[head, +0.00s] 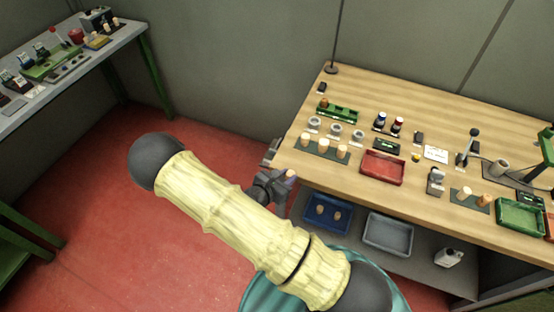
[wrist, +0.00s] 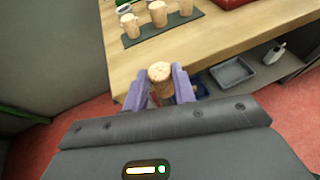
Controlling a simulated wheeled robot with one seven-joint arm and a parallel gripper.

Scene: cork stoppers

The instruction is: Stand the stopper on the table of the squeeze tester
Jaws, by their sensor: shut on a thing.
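My gripper (head: 275,186) is at the left front edge of the wooden bench in the head view. In the wrist view my gripper (wrist: 160,82) is shut on a cork stopper (wrist: 160,71), which sticks out between the two purple fingers. A small grey device (head: 436,181) and a black lever device (head: 468,148) stand on the right half of the bench. I cannot tell for certain which device is the squeeze tester. No tester shows in the wrist view.
Three corks stand on a dark mat (head: 318,152) on the bench, also in the wrist view (wrist: 150,32). A red tray (head: 383,180) and a green tray (head: 520,231) lie along the front. Blue (head: 346,222) and grey (head: 388,248) bins sit on the lower shelf.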

